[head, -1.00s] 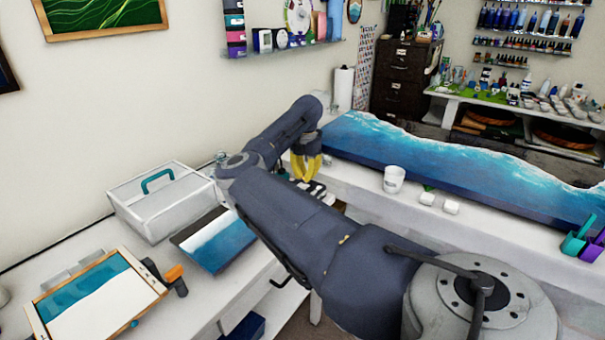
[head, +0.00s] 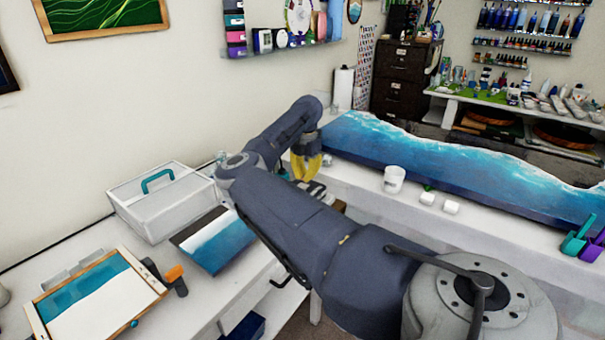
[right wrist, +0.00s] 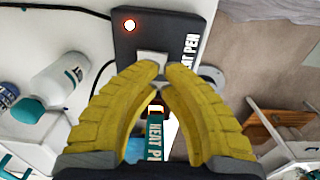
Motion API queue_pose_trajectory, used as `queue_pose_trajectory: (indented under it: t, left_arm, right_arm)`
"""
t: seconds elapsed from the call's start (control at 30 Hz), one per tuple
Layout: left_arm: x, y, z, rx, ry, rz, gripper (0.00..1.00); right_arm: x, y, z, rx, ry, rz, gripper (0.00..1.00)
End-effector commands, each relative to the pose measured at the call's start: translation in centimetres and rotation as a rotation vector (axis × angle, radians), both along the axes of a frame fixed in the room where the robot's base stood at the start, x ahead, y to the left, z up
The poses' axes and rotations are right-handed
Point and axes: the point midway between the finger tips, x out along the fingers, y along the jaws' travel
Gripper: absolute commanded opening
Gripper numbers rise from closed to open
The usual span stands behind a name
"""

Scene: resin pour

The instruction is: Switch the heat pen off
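The heat pen's black control box (right wrist: 188,25) lies below my right gripper in the right wrist view, lettered "HEAT PEN". A pale rocker switch (right wrist: 152,58) sits on the box, partly hidden by the fingertips. My right gripper (right wrist: 162,72) has its yellow fingertips together right over the switch's lower edge; contact cannot be told. The heat pen (right wrist: 155,138), with a teal label and glowing orange end, shows between the fingers farther down. In the head view my right gripper (head: 305,176) points down at the bench. My left gripper is out of view.
A black cable (right wrist: 60,9) runs to the box. In the head view, a long blue resin panel (head: 440,165) and a white cup (head: 394,179) are to the right, and a white case (head: 160,205) is to the left.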

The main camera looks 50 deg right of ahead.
Motion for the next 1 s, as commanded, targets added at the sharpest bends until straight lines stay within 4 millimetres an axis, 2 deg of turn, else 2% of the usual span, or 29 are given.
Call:
queue_pose_trajectory:
  t: [1.0]
  left_arm:
    - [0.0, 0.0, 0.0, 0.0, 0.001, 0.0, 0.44]
  right_arm:
    - [0.0, 0.0, -1.3, 0.0, 0.001, 0.0, 0.0]
